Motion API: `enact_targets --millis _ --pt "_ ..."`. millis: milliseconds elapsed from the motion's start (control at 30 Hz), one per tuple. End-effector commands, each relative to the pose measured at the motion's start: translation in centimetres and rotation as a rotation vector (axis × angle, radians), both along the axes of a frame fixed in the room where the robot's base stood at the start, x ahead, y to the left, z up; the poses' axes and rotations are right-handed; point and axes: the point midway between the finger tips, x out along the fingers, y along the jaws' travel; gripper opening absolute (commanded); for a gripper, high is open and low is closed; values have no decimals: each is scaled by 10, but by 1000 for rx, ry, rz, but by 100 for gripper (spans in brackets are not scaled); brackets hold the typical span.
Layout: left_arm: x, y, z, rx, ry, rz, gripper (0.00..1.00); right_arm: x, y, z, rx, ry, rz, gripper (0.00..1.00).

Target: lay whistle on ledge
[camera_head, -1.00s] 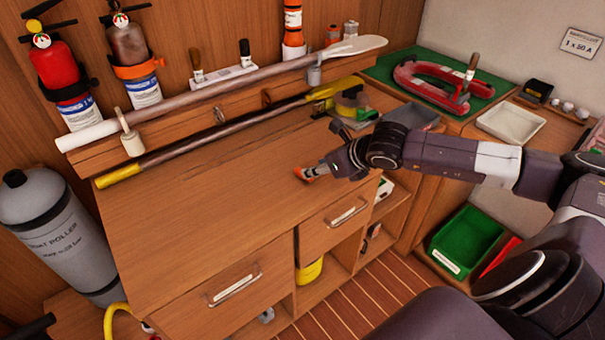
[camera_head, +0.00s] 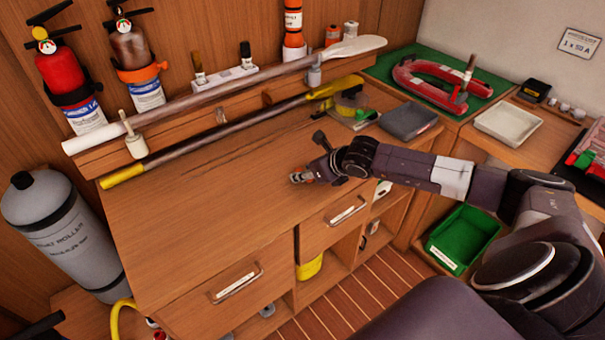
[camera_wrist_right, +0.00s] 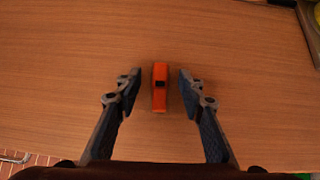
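The whistle (camera_wrist_right: 160,87) is a small orange block with a dark slot, lying on the wooden desk top. In the right wrist view it sits between the two fingers of my right gripper (camera_wrist_right: 160,88), with a gap on each side. The gripper is open. In the head view my right gripper (camera_head: 304,177) is low over the desk near its front right part, and mostly hides the whistle. The ledge (camera_head: 190,142) looks to be the raised wooden strip along the back of the desk.
A long paddle (camera_head: 215,97) and a yellow-ended pole (camera_head: 215,135) run along the ledge. The desk's left and middle (camera_head: 190,210) are clear.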

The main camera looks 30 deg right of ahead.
Motion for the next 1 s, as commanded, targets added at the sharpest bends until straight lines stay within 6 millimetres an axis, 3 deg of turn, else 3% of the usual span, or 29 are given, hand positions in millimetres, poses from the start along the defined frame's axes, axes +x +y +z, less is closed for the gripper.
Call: enact_targets --millis 33,300,733,867,1000 --pt "0 0 0 0 0 0 40 0 0 0 0 0 0 33" --pt "0 0 0 0 1 0 40 0 0 0 0 0 0 3" --pt "-1 0 -2 0 1 -1 40 0 -1 7 -1 -1 -1 0" --pt "-1 0 -6 0 1 -1 40 1 -1 23 -2 -4 -1 0" --pt "-1 0 -13 -1 1 -1 40 1 -1 52 -1 -6 -1 0"
